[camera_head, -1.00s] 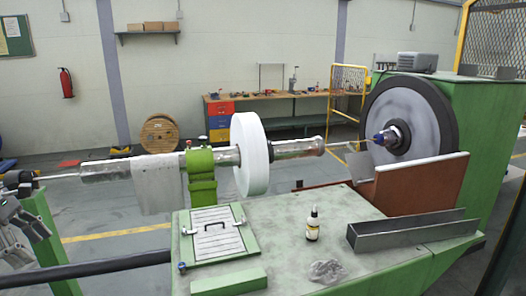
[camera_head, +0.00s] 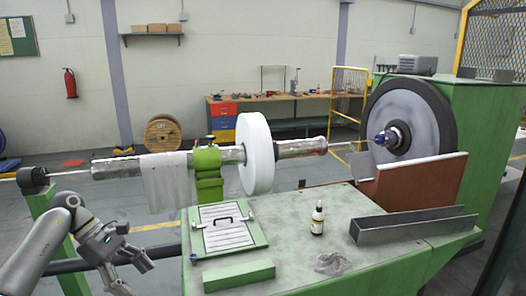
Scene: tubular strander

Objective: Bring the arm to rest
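My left arm comes in at the lower left, and its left gripper (camera_head: 134,275) hangs low beside the green bench (camera_head: 290,215), at its left side. The fingers appear spread with nothing between them. The gripper is apart from the bench and below the long strander tube (camera_head: 120,168). My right arm and gripper are not in view.
A white disc (camera_head: 255,155) and a green clamp (camera_head: 208,175) sit on the tube. The bench bears a clipboard-like panel (camera_head: 229,238), a dropper bottle (camera_head: 318,218), a crumpled cloth (camera_head: 332,263) and a metal channel (camera_head: 415,225). A dark bar (camera_head: 165,253) runs behind the gripper.

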